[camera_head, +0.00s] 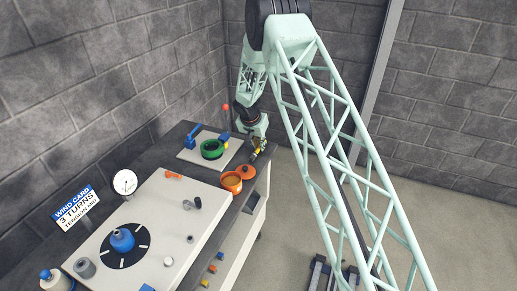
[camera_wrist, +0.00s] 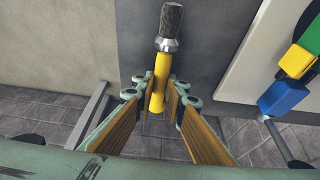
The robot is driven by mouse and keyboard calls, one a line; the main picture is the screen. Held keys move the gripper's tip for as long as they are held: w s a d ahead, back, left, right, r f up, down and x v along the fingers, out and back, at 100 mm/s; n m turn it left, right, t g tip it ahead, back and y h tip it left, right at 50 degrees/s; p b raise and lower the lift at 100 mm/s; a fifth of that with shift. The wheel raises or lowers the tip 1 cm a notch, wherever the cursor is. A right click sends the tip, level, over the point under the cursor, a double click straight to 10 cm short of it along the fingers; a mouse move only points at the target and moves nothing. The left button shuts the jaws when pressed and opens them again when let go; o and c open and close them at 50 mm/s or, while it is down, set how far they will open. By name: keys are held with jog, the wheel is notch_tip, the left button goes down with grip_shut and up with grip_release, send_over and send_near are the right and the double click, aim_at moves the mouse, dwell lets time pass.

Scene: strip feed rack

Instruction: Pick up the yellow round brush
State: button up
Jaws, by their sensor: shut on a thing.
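The yellow round brush (camera_wrist: 158,82) stands out clearly in the wrist view, with a yellow handle, a metal collar and a dark bristle head pointing away from my gripper. My gripper (camera_wrist: 157,88) is shut on the yellow handle, one finger on each side. In the head view the brush (camera_head: 257,153) is a small yellow patch at my gripper (camera_head: 256,147), near the right edge of the dark bench. Whether the brush still touches the bench cannot be told.
An orange pot (camera_head: 231,183) and its lid (camera_head: 246,172) sit close in front of my gripper. Left of it, a pale board (camera_head: 187,155) carries a green ring (camera_head: 212,149) and blue and yellow blocks. A large pale panel (camera_head: 160,210) with a dial and knobs lies nearer. Open floor lies right.

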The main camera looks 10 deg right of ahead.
jog(key=shift+r, duration=0.1)
jog(key=shift+r, duration=1.85)
jog(key=shift+s+a+f, duration=0.1)
jog(key=shift+s, duration=0.3)
jog(key=s+a+b, duration=0.1)
jog(key=s, duration=0.3)
jog(key=s+b, duration=0.1)
jog(key=s, duration=0.3)
jog(key=s+a+r+b, duration=0.1)
jog(key=s+b, duration=0.1)
jog(key=s, duration=0.3)
jog(key=shift+a, duration=0.3)
jog(key=shift+s+a+r+b, duration=0.1)
jog(key=shift+s+b, duration=0.1)
jog(key=shift+s, duration=0.25)
jog(key=shift+s+a+r+b, duration=0.1)
jog(key=shift+s+b, duration=0.1)
jog(key=shift+s, duration=0.25)
jog(key=shift+o, duration=1.4)
jog(key=shift+c, duration=1.2)
